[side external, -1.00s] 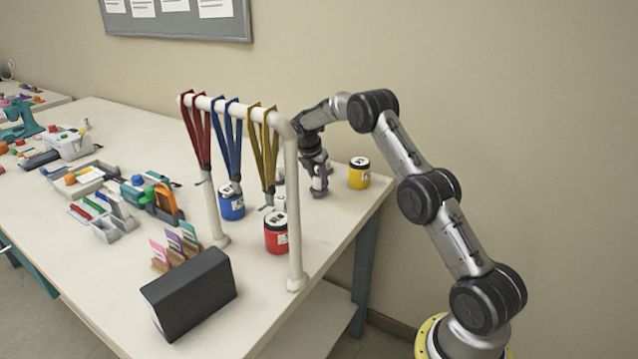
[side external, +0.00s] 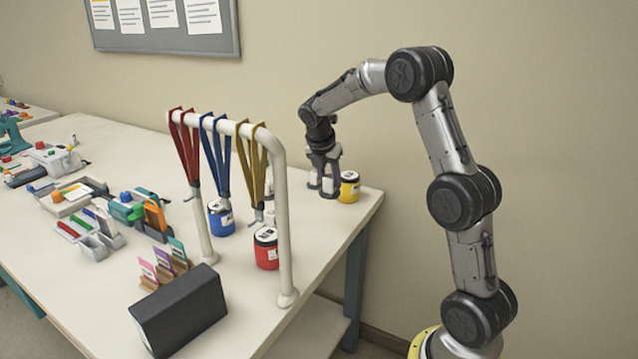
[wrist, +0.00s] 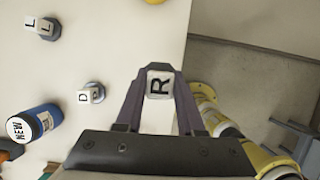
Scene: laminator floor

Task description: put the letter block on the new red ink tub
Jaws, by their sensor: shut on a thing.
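My gripper (side external: 323,190) points down over the right end of the table, beside the yellow tub (side external: 348,188). In the wrist view my gripper (wrist: 158,72) is shut on a white letter block (wrist: 158,86) marked R. The red ink tub (side external: 267,250) stands on the table near the front post of the white rack, left of and nearer the camera than my gripper. Its lid marking is too small to read.
The blue tub (side external: 221,218) stands left of the red one; its lid reads NEW in the wrist view (wrist: 30,124). Other letter blocks, L (wrist: 42,26) and D (wrist: 90,93), sit on dark bases. The white rack (side external: 282,220) with hanging lanyards rises beside the red tub.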

